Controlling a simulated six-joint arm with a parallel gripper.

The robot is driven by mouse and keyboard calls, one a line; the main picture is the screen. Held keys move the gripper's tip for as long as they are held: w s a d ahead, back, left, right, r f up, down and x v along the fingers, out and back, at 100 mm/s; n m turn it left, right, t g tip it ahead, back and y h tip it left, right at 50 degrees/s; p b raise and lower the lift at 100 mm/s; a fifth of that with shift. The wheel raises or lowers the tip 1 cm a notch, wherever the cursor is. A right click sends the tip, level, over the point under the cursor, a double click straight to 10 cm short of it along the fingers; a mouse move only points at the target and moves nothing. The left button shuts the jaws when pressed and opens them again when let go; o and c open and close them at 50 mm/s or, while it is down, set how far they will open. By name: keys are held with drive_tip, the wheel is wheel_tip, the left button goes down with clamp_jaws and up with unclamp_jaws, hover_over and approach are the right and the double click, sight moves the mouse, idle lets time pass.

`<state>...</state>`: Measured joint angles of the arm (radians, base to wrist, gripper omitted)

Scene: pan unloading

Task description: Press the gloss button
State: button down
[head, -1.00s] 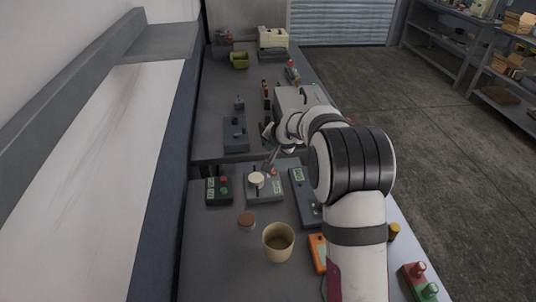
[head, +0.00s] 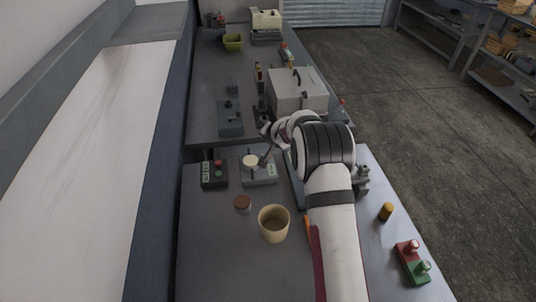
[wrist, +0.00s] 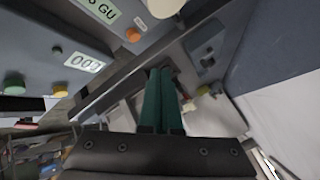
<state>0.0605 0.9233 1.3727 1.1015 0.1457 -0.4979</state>
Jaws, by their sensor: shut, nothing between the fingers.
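A grey device (head: 259,180) with a round cream pan (head: 251,161) on top sits on the near bench. In the wrist view its label ending in "GU" shows at the top edge, with a round orange button (wrist: 133,35) beside it and the cream pan (wrist: 165,5) partly cut off. I take this orange button as the gloss button.
A box with red and green buttons (head: 214,173) stands left of the device. A brown disc (head: 242,203) and a tan cup (head: 273,224) stand in front. A device with a "000" display (wrist: 85,62) is close by. A grey case (head: 298,91) stands behind.

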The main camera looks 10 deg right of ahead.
drive_tip(key=shift+f, duration=2.05)
drive_tip(key=shift+f, duration=0.1)
drive_tip(key=shift+f, duration=0.35)
drive_tip(key=shift+f, duration=0.55)
idle(0.8)
drive_tip(key=shift+r, duration=1)
drive_tip(key=shift+r, duration=0.1)
drive_tip(key=shift+r, duration=2.4)
